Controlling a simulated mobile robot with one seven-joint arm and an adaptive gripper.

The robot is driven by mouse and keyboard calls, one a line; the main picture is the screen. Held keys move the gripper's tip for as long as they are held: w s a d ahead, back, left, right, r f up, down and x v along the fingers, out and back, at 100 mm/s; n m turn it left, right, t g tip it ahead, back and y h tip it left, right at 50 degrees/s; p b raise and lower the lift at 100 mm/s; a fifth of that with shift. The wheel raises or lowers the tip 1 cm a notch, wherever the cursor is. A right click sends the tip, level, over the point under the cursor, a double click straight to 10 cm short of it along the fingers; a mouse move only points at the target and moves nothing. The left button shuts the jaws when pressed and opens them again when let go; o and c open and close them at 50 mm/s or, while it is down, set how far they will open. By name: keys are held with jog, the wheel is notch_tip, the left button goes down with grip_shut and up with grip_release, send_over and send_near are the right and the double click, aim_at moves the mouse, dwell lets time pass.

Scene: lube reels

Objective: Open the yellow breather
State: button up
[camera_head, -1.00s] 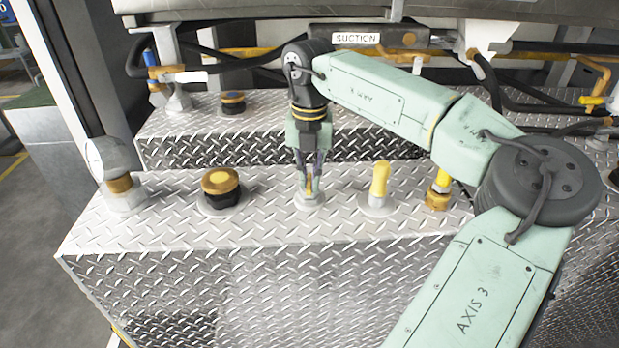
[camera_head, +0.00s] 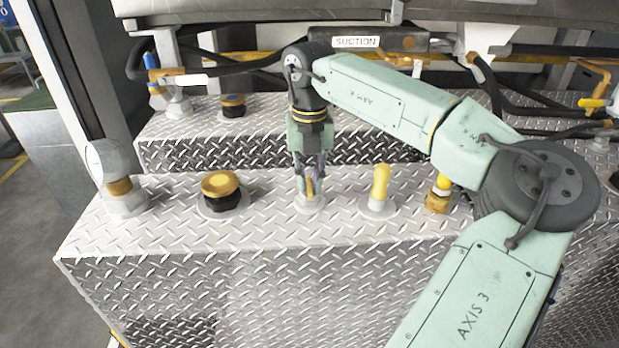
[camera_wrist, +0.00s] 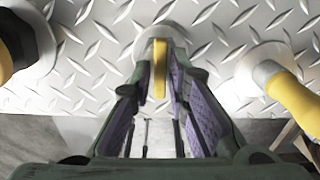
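My gripper (camera_head: 310,185) points down at a small upright yellow piece (camera_head: 310,187), which looks like the yellow breather, on a round pale base (camera_head: 309,203) on the diamond-plate top. In the wrist view the thin yellow piece (camera_wrist: 160,80) stands between the purple-padded fingers of my gripper (camera_wrist: 159,82). A gap shows on each side of it, so the fingers look open around it, not pressed on it.
A bent yellow handle (camera_head: 380,183) stands close at right, with a brass fitting (camera_head: 438,196) beyond. At left are a black-and-yellow cap (camera_head: 221,190) and a round gauge (camera_head: 107,162). A raised step (camera_head: 270,150) lies behind. The front of the plate (camera_head: 260,235) is clear.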

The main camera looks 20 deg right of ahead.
aim_at(309, 184)
jog(key=shift+o, duration=1.3)
notch_tip(309, 184, up, 12)
